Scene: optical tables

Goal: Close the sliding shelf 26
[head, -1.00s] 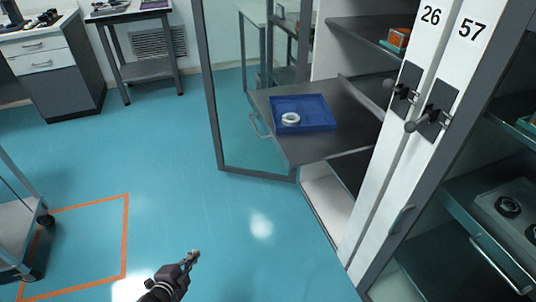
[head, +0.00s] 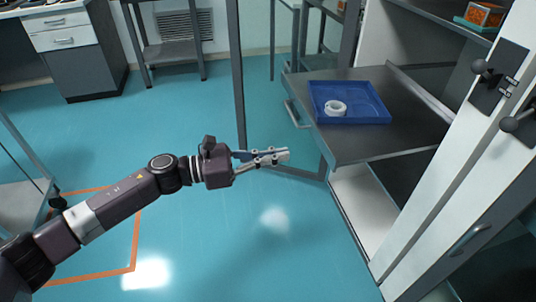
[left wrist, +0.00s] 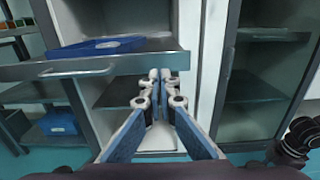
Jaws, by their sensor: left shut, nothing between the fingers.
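The sliding shelf (head: 395,132) is pulled out of the cabinet and carries a blue tray (head: 375,113) with a white ring (head: 336,108) in it. Its handle (head: 292,114) is on the shelf's left front edge. In the left wrist view the shelf's front (left wrist: 150,64) and handle (left wrist: 78,73) are at upper left, with the blue tray (left wrist: 95,47) on top. My left gripper (head: 284,155) is shut and empty, in front of the shelf and a little lower, apart from it in the head view. The right gripper is not clearly in view.
An open glass door (head: 238,90) with a dark frame stands left of the shelf. White cabinet doors with black handles (head: 487,82) are at right. A cart (head: 20,175) stands at far left and a drawer unit (head: 75,60) at the back. The blue floor between is clear.

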